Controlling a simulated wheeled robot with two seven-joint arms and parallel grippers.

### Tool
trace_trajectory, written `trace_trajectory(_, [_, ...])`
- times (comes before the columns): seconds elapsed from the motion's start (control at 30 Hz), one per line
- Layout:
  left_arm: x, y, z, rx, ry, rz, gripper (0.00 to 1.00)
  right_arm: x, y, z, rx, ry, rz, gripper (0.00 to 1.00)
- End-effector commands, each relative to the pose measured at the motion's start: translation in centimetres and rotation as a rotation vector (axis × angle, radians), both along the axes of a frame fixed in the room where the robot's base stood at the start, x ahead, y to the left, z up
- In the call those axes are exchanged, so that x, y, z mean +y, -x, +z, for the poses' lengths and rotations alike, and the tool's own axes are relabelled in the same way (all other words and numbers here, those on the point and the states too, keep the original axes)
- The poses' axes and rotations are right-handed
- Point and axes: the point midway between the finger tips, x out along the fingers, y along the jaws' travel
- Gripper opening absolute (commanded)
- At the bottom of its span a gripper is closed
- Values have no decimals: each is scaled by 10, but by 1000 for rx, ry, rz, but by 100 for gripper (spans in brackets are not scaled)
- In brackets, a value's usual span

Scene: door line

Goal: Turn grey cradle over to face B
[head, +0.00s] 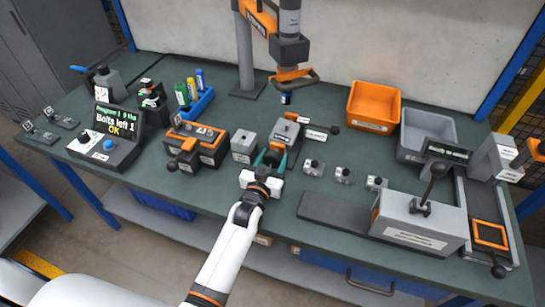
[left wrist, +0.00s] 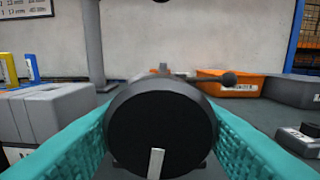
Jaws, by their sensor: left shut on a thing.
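The grey cradle (head: 287,128) stands on the bench near the middle, with a lever ending in a black ball out to its right. My left gripper (head: 271,160) is at its near end, with teal fingers shut on a round black knob (left wrist: 160,130). In the left wrist view the knob fills the space between the fingers (left wrist: 160,122); its white mark points down. The knob hides most of the cradle there, but the lever's black ball (left wrist: 228,79) shows to the right. I cannot read a face letter. My right gripper is not in view.
A grey block (head: 243,144) stands close left of my gripper, and an orange-and-black fixture (head: 197,142) farther left. Small grey blocks (head: 314,166) sit to the right. A tool (head: 290,50) hangs behind. An orange bin (head: 373,105) and a grey bin (head: 427,132) stand back right.

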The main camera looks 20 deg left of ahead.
Motion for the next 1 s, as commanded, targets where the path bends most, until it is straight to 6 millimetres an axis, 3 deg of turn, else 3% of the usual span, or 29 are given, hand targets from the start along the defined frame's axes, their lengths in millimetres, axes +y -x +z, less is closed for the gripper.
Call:
trace_trajectory(0.3, [0, 1, -1, 8, 133, 0, 28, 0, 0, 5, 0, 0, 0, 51])
trace_trajectory(0.87, [0, 1, -2, 10, 168, 0, 28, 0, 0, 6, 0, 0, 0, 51])
trace_trajectory(0.9, [0, 1, -2, 10, 168, 0, 52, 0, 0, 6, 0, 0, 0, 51])
trace_trajectory(1.0, [0, 1, -2, 10, 167, 0, 68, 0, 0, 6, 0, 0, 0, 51])
